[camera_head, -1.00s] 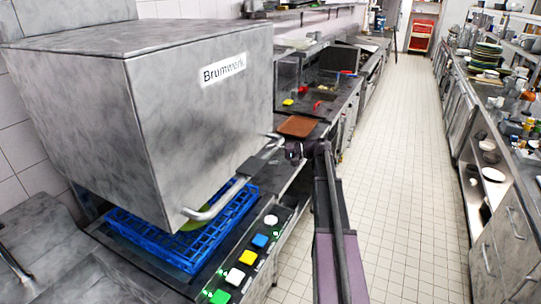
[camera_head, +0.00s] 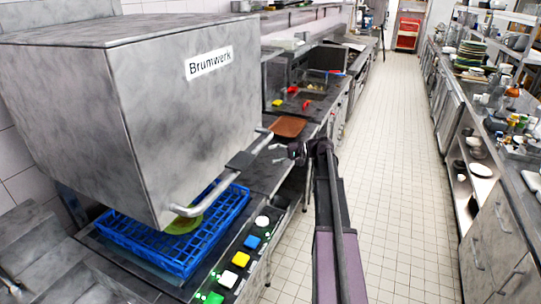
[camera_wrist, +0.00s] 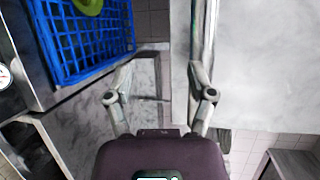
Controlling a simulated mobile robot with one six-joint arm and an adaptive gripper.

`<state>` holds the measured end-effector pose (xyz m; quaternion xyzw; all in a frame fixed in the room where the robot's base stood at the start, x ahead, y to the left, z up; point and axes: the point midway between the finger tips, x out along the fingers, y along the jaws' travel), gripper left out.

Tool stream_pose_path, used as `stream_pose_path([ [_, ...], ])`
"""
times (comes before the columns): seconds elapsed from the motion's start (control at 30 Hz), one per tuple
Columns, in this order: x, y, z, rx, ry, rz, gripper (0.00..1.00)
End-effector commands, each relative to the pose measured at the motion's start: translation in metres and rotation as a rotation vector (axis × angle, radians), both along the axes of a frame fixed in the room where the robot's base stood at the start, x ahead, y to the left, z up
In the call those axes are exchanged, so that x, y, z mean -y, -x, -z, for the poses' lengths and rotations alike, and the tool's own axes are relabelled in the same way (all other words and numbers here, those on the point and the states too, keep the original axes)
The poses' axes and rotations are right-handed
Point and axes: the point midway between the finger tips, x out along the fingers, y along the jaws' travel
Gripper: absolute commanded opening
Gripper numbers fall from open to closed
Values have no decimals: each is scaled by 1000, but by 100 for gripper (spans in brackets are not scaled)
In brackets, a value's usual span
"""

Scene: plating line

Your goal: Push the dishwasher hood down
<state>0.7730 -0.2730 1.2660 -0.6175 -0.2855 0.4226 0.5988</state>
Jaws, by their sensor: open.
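The dishwasher hood (camera_head: 185,110) is a large grey metal box labelled "Brumwerk". It is raised, with a gap between its lower edge and the blue rack (camera_head: 225,213) below. A bar handle (camera_head: 208,195) runs along its front lower edge, with a dark block near its middle. My gripper (camera_head: 285,153) is open and empty, just right of the handle's far end and apart from it. In the wrist view, my open fingers (camera_wrist: 160,70) have nothing between them. The blue rack (camera_wrist: 85,45) is at upper left there, and the grey hood (camera_wrist: 265,60) fills the right.
A green plate (camera_head: 184,223) sits in the rack under the hood. A panel with coloured buttons (camera_head: 240,258) lies along the front edge. A brown board (camera_head: 288,126) lies on the counter beyond my gripper. The tiled aisle (camera_head: 395,160) at right is clear.

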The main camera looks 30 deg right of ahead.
Motion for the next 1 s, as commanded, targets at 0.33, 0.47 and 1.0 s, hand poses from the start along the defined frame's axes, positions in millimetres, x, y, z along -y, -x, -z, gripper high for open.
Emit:
stream_pose_path([
  [0.33,15,8,-4,0,0,0,71],
  [0.47,21,11,-5,0,0,0,71],
  [1.0,43,24,-10,0,0,0,71],
])
